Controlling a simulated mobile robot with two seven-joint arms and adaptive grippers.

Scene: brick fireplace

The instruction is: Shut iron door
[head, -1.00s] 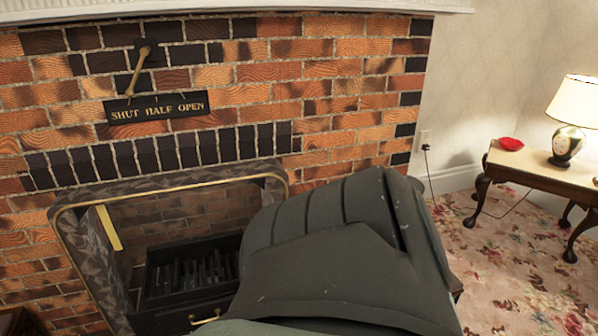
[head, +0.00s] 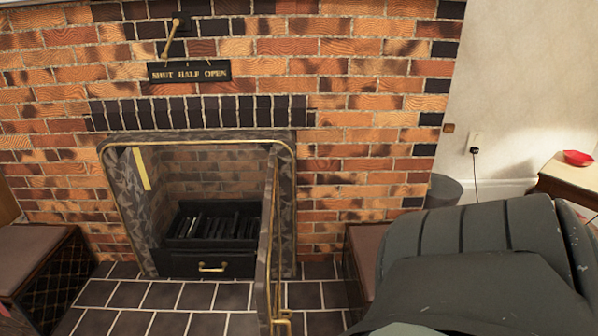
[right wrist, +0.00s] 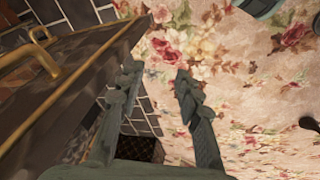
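The iron door (head: 268,240) stands swung open at the right side of the fireplace opening and shows nearly edge-on, with brass trim and a brass handle (head: 284,318) low down. In the right wrist view the door (right wrist: 75,75) slants across the left side, its brass handle (right wrist: 45,58) at the upper left. My right gripper (right wrist: 157,80) is open with nothing between its fingers. Its left finger is close beside the door's edge; I cannot tell if they touch. In the head view my arm fills the lower right and hides its gripper. My left gripper is not in view.
The fireplace holds a grate (head: 215,225) above a drawer with a brass handle. Box seats stand left (head: 35,245) and right (head: 365,245) of the dark tiled hearth (head: 180,298). A grey bin (head: 443,190) and a side table (head: 565,180) stand at right.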

